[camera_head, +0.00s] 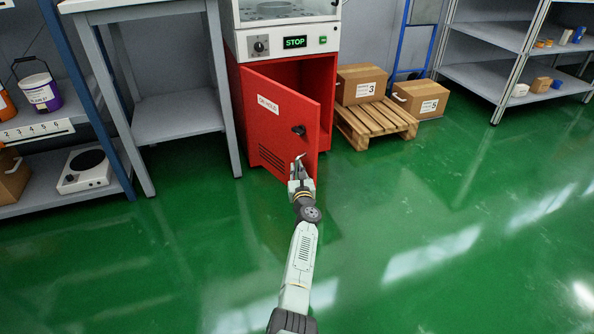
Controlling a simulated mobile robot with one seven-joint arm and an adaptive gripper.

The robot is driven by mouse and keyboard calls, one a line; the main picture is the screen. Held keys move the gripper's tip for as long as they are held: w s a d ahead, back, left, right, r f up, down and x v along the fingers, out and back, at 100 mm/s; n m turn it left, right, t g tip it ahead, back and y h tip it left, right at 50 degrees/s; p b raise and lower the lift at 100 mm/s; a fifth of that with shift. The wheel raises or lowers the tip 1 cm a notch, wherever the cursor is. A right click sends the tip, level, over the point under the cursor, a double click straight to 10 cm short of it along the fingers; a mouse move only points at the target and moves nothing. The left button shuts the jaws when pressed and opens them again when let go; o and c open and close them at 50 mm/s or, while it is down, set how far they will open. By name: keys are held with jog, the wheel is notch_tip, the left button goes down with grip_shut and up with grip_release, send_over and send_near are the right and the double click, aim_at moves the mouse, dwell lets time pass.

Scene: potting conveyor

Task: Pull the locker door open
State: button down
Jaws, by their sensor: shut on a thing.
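The red locker door (274,115) stands partly open, swung out from the left side of the red locker (325,75). It has a white label and a black handle (298,130) near its free edge. The dark inside of the locker shows to the right of the door's top. My gripper (299,160) is at the lower front of the door, near its free edge and below the handle. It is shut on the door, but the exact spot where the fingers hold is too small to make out.
A white machine with a STOP display (295,42) sits on the locker. A pallet (376,123) with a cardboard box (362,85) stands close on the right. A grey table (178,120) stands on the left. The green floor in front is clear.

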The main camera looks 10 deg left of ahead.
jog(key=shift+d, duration=0.15)
jog(key=c, duration=1.7)
grip_release()
jog(key=shift+o, duration=0.2)
jog(key=shift+r, duration=0.1)
